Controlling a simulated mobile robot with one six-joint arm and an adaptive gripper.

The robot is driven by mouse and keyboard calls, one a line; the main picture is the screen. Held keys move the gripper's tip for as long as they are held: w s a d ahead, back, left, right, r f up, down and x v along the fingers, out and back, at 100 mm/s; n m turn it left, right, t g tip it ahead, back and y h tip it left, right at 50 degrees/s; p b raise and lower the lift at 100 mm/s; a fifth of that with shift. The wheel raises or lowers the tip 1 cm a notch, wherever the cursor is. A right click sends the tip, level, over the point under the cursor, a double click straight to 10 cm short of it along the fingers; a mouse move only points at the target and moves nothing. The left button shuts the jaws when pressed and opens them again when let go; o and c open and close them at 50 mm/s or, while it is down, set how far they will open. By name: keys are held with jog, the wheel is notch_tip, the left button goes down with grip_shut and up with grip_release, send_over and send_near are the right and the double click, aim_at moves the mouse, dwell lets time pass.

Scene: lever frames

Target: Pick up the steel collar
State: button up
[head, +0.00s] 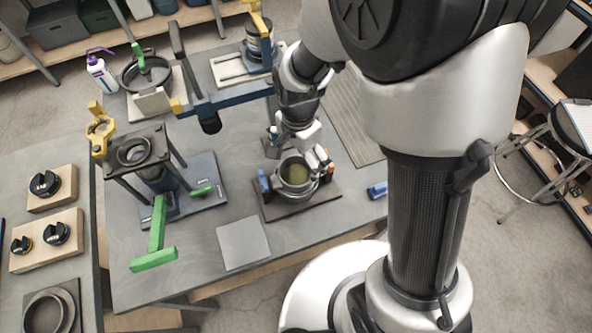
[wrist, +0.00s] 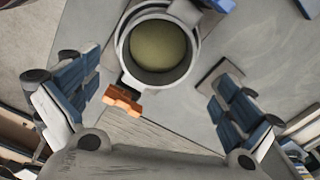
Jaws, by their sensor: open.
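A grey steel collar (head: 294,189) rings a round opening with a dull yellow-green inside; it stands on a dark plate (head: 318,196) on the table. The collar also shows in the wrist view (wrist: 124,50), in the upper middle, with a small orange part (wrist: 122,100) at its lower left edge. My gripper (head: 296,170) is at the collar in the head view and hides part of its far side. In the wrist view my gripper (wrist: 155,80) has its blue-padded fingers wide apart, with nothing between the pads. I cannot tell whether a finger touches the collar.
A flat grey square (head: 243,243) lies in front. A small blue block (head: 377,191) is to the right. Another ring (head: 45,312) sits at lower left.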

aim_at(296, 177)
jog(key=f, duration=0.2)
jog(key=s+f+b, duration=0.1)
jog(key=f, duration=0.1)
jog(key=shift+s+a+b, duration=0.1)
jog(key=shift+a+b, duration=0.1)
jog(key=shift+b, duration=0.1)
jog(key=shift+f, duration=0.55)
jog(key=shift+r, duration=0.1)
jog(key=c, duration=1.7)
